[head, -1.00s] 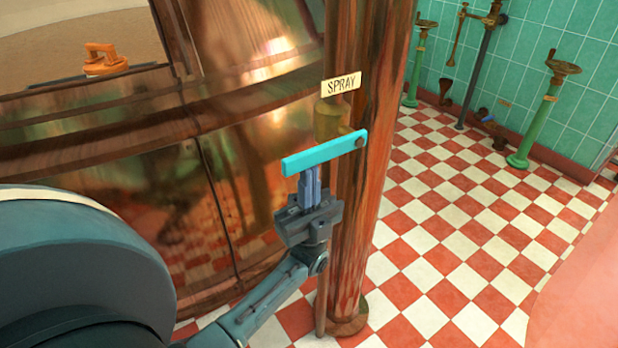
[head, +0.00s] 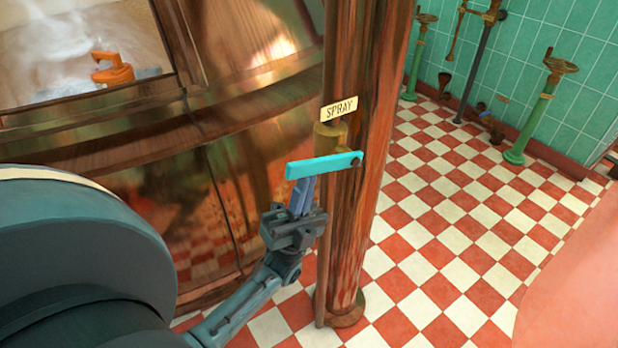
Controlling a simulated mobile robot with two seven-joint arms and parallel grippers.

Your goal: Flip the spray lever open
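The spray lever (head: 322,166) is a flat turquoise bar on a brass valve (head: 329,137), under a cream "SPRAY" label (head: 339,108) on the copper column. It points left, nearly level, its left end slightly lower than its pivot. My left gripper (head: 302,192) is just under the lever's left part, pointing up, its fingers close together with no gap visible. The fingertips meet or pass behind the lever's lower edge; I cannot tell which. My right gripper is not in view.
The copper kettle (head: 225,165) fills the left, with white mist and an orange object (head: 113,69) in its opening. The copper column (head: 352,240) stands right beside my gripper. Green stands (head: 535,110) are by the tiled wall. The checkered floor (head: 450,220) is clear between.

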